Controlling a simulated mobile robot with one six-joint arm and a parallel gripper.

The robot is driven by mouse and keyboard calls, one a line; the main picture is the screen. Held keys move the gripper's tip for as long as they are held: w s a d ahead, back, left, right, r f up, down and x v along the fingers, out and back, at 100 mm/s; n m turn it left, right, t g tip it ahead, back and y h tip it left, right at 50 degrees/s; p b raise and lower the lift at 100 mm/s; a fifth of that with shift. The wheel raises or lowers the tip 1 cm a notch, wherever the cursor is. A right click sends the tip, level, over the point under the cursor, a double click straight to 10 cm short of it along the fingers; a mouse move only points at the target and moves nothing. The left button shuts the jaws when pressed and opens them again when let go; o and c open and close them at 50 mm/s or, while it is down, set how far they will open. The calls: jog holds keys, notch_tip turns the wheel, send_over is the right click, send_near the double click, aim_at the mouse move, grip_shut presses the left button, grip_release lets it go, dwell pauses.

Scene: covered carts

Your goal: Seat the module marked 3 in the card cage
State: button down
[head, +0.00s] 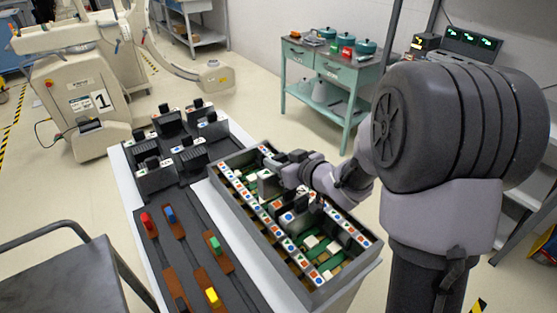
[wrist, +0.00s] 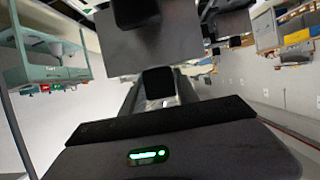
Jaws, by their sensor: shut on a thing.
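The card cage (head: 243,242) is a long grey open box on the cart, with rows of red, blue and green marks along its rails and green boards inside. My gripper (head: 283,180) is low over the cage's far half, shut on a module. The arm and gripper largely hide the held module in the head view. In the wrist view a grey plate with a dark block (wrist: 165,48) shows ahead of the gripper. No mark 3 can be read, and whether the module sits in a slot cannot be told. A grey module (head: 289,219) shows nearer in the cage.
Several dark modules with handles (head: 155,178) stand on the cart left of the cage. A dark tray (head: 190,258) beside the cage holds brown pieces with red, blue, green, yellow and dark tops. A teal cart (head: 345,92) with pots stands behind. A grey cart (head: 60,278) is front left.

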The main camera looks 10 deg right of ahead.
jog(key=shift+f+b, duration=2.1)
jog(key=shift+f, duration=1.15)
